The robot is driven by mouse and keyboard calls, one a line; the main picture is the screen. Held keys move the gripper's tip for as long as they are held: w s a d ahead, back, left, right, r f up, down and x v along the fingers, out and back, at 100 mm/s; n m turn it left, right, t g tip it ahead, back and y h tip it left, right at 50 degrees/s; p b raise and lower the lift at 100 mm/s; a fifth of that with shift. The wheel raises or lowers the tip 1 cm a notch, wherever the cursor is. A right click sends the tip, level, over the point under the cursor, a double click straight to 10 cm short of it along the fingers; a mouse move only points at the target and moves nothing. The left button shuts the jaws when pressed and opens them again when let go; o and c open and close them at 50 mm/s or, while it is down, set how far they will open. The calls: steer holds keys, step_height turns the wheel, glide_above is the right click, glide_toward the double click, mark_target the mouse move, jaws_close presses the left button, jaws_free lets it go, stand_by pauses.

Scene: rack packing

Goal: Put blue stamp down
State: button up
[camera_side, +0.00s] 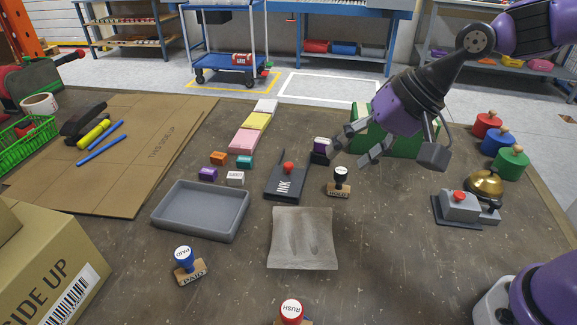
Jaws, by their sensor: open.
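The blue stamp (185,262), with a blue knob and a wooden base marked PAID, stands on the brown table at the front left, in front of the grey tray (168,226). Nothing holds it. My gripper (398,156) is open, with nothing seen between its fingers. It hangs at the right of the middle, in front of a green box-like thing (363,110) that it partly hides. It is well apart from the blue stamp, up and to the right.
A red RUSH stamp (291,311) is at the front edge. A bell (484,184) stands right. Cardboard (130,150) lies left.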

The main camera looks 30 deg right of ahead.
steer(key=s+d+r+n+h, duration=0.1)
steer(key=s+d+n+h, duration=0.3)
steer(key=s+d, duration=0.5)
steer(key=shift+s+d+r+n+t, duration=0.3)
steer(key=shift+d+r+n, duration=0.05)
steer(key=shift+d+n, duration=0.15)
